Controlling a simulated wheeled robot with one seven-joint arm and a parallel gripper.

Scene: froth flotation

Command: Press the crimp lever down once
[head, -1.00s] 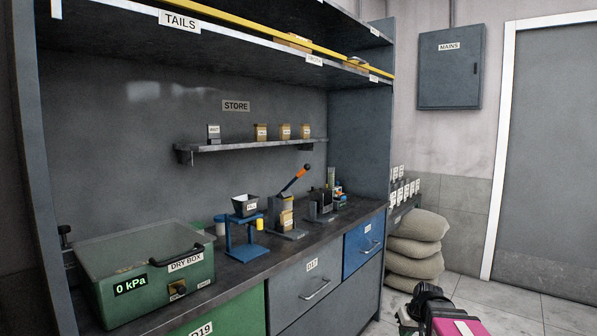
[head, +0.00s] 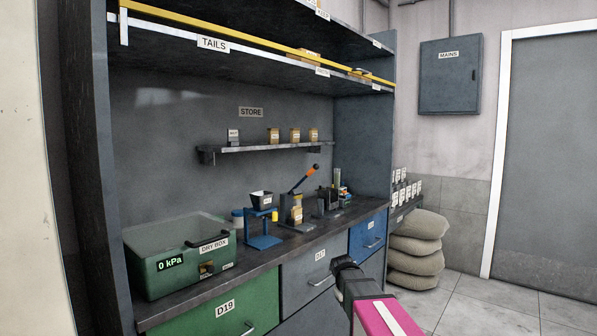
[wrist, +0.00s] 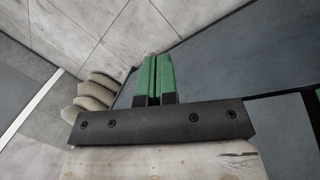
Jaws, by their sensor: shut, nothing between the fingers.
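The crimp lever (head: 304,178) stands on the bench as a dark bar with an orange grip and a black knob, slanting up to the right. It rises from a grey press (head: 286,208) with a small tan labelled packet (head: 298,215) at its front. My gripper's green fingers (wrist: 154,60) are shut and empty in the wrist view. In the head view my dark wrist is in front of the drawers, lower than and apart from the lever; the fingertips are hard to make out there. The lever is not recognisable in the wrist view.
On the bench (head: 205,284), a blue stand (head: 263,241) with a hopper is left of the press and a dark device (head: 328,199) is right. A green dry box (head: 180,262) sits at the left. A shelf (head: 265,149) hangs above. Sacks (head: 416,250) are stacked right of the bench.

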